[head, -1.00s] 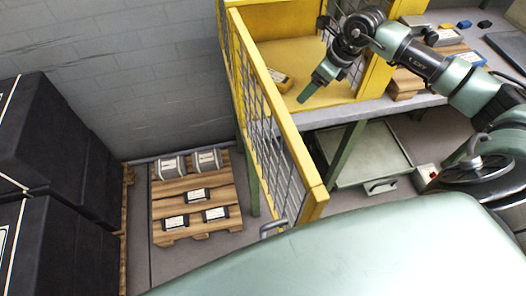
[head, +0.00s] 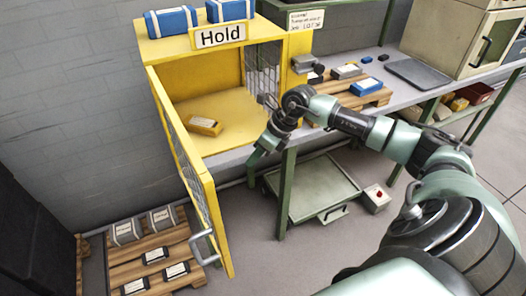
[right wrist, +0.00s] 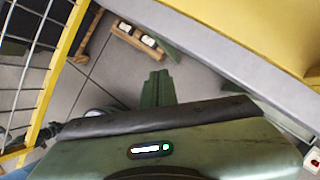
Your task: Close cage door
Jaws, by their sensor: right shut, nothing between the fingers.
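The yellow cage (head: 165,60) with a "Hold" sign stands on the workbench. Its mesh door (head: 172,112) is hinged at the cage's left front edge and stands open, swung out toward me. The grey door handle (head: 203,247) is near the door's free end. My right gripper (head: 252,162) is shut and empty, pointing down in front of the cage opening, to the right of the door and apart from it. In the right wrist view the shut fingers (right wrist: 157,88) show in the middle and part of the yellow mesh door (right wrist: 52,75) at the left. My left gripper is not in view.
A yellow box (head: 204,126) lies inside the cage. Blue boxes (head: 172,20) are on its top. A pallet (head: 185,240) with several boxes lies on the floor behind the door. A tray cart (head: 318,190) stands under the bench. The floor between door and cart looks clear.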

